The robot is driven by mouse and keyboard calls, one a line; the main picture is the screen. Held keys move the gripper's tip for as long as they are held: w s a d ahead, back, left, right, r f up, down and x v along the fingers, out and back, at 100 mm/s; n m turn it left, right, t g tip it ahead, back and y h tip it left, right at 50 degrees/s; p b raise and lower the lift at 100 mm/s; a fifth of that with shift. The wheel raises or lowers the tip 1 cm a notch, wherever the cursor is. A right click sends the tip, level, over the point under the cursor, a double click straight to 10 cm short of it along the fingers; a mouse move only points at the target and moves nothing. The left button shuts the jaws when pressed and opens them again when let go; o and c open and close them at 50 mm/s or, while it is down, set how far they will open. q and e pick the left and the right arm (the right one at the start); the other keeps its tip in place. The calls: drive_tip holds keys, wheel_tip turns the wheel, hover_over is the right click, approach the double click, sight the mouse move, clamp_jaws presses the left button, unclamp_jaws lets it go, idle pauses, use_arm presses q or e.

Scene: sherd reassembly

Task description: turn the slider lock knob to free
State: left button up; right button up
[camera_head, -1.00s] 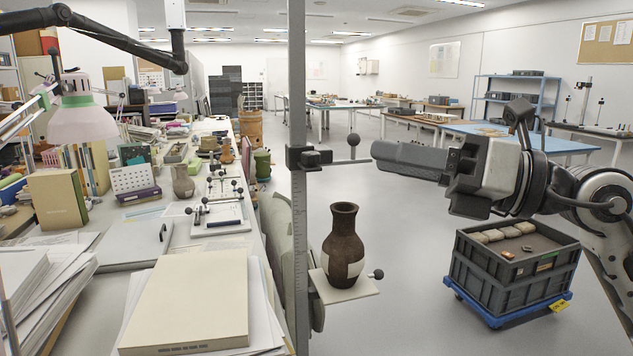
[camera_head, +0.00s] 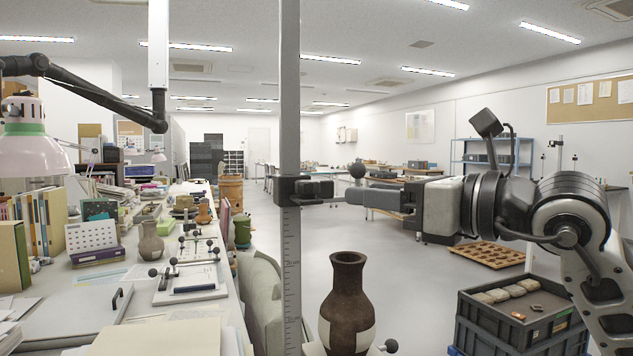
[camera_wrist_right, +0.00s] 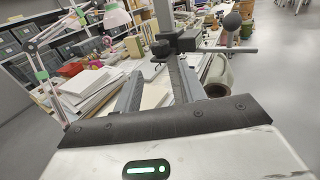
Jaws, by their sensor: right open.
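The slider block (camera_head: 291,191) sits on a tall grey ruled post (camera_head: 290,270). A round dark knob (camera_head: 357,170) stands on a short stalk at the slider's right side. In the right wrist view the knob (camera_wrist_right: 232,20) is upper right, right of the fingers, and the slider block (camera_wrist_right: 186,42) is just beyond them. My right gripper (camera_head: 350,196) reaches in from the right, level with the slider, its tips just below the knob in the picture. In the right wrist view its fingers (camera_wrist_right: 156,70) are spread and empty. I cannot tell whether they touch the slider. My left gripper is out of view.
A brown vase (camera_head: 347,290) with a pale patch stands close to the post, below my right gripper. Another dark knob (camera_head: 390,345) is beside it. A cluttered desk lies left. A grey crate (camera_head: 525,335) with sherds stands right.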

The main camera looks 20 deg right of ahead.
sight(317, 188)
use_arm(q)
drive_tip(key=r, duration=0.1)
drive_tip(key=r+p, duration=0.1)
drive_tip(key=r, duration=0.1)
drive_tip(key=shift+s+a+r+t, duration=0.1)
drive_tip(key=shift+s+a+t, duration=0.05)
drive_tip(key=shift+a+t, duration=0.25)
use_arm(e)
drive_tip(key=x, duration=1)
drive_tip(key=shift+c, duration=0.3)
drive_tip(key=c, duration=0.6)
